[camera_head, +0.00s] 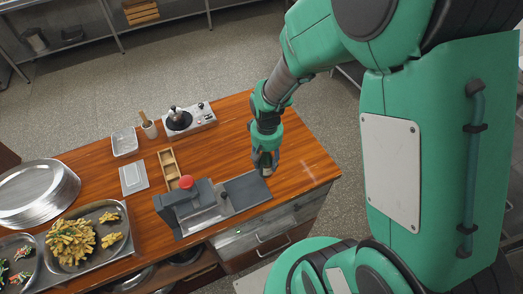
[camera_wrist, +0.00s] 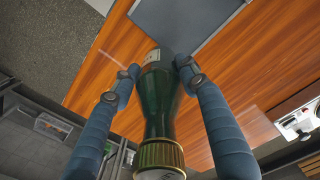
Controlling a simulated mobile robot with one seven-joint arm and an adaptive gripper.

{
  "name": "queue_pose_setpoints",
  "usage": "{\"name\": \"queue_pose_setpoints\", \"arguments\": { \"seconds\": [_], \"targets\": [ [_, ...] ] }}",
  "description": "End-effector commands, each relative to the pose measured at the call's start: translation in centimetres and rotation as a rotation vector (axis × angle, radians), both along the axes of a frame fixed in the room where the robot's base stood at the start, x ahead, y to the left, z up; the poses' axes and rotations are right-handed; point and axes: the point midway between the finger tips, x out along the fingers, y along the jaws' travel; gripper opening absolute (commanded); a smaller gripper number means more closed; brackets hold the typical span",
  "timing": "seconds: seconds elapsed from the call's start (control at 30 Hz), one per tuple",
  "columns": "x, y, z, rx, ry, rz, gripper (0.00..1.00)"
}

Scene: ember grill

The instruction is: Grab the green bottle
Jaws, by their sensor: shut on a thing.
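The green bottle (camera_wrist: 158,105) is dark green with a gold ribbed cap and a pale label, and it fills the middle of the wrist view. My gripper (camera_wrist: 155,80) has one blue finger on each side of the bottle and is shut on it. In the head view my gripper (camera_head: 265,165) is low over the right end of the wooden counter, beside a dark grey board. The bottle is mostly hidden there by my gripper. I cannot tell whether the bottle touches the counter.
The wooden counter (camera_head: 215,150) holds a grey device with a red knob (camera_head: 186,182), a dark board (camera_head: 247,190), a wooden box (camera_head: 168,166), a small burner (camera_head: 188,119), trays of food and stacked plates (camera_head: 38,190). Bare wood lies right of my gripper, near the counter's edge.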

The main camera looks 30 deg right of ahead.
Motion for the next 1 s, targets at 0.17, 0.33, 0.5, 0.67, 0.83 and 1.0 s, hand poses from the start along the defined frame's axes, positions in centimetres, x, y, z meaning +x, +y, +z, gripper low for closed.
{"name": "queue_pose_setpoints", "arguments": {
  "seconds": [0.17,0.33,0.5,0.67,0.83,1.0],
  "targets": [
    [-2.7,0.3,0.4,0.000,-0.002,0.000,0.00],
    [-4.6,0.5,0.5,0.000,-0.001,0.000,0.00],
    [-5.5,0.6,0.6,0.000,-0.001,0.000,0.00],
    [-5.8,0.7,0.6,0.000,-0.001,0.000,0.00],
    [-5.8,0.7,0.6,0.000,-0.001,0.000,0.00],
    [-5.8,0.7,0.6,0.000,-0.001,0.000,0.00]
  ]
}}
